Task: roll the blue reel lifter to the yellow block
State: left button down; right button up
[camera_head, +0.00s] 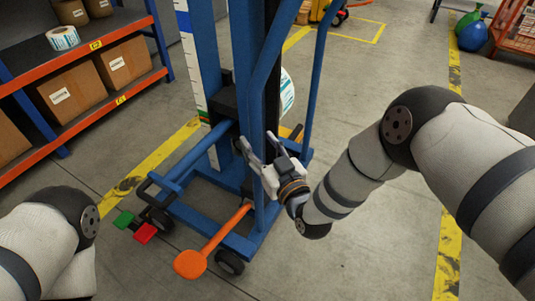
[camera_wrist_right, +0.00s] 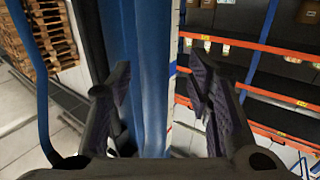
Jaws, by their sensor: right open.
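The blue reel lifter (camera_head: 238,244) stands upright on its wheels in the middle of the head view. It has tall blue uprights, a low frame, an orange pedal (camera_head: 190,264), and a green pedal and a red pedal (camera_head: 145,233). My right gripper (camera_head: 257,143) is open at the lifter's near tube. In the right wrist view, the blue tube (camera_wrist_right: 150,60) stands between the spread fingers; contact cannot be told. My left gripper is out of view; only its arm shows. A yellow object (camera_head: 322,10) is at the top, partly cut off; I cannot tell whether it is the yellow block.
An orange and blue shelf rack (camera_head: 82,90) with cardboard boxes and a label roll stands at the left. Yellow floor lines (camera_head: 155,160) run past the lifter. The grey floor behind and right of it is mostly clear. A blue ball-like object (camera_head: 473,36) lies far right.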

jog(key=v, duration=0.8)
dwell(0.4)
